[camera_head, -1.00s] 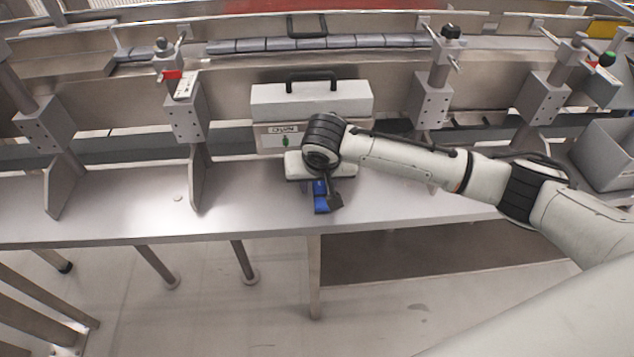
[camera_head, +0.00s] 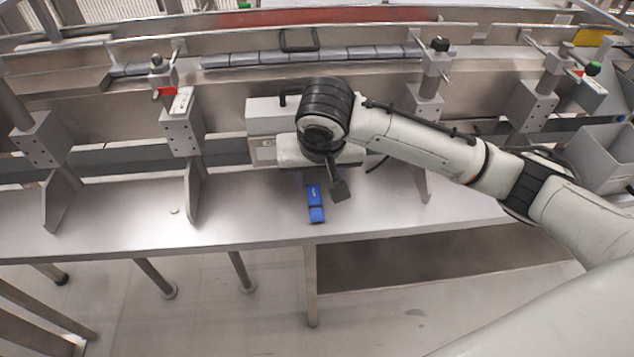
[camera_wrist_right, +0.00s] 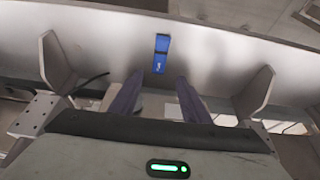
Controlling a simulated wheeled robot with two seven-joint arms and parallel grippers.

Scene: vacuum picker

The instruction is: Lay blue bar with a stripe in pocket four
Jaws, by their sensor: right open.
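The blue bar (camera_head: 315,203) lies flat on the steel table near its front edge, with a darker band across it. It also shows in the right wrist view (camera_wrist_right: 160,54), beyond the fingertips. My right gripper (camera_head: 335,188) is above the table, just behind and to the right of the bar in the head view. In the right wrist view its two dark fingers (camera_wrist_right: 158,85) are spread apart with nothing between them. My left gripper is not in view. I cannot make out a pocket four in either view.
A pale box (camera_head: 268,117) with a black handle stands behind my right gripper. Upright metal posts with brackets (camera_head: 181,128) stand along the table's back. A grey bin (camera_head: 602,158) is at far right. The steel table (camera_head: 250,220) is bare left of the bar.

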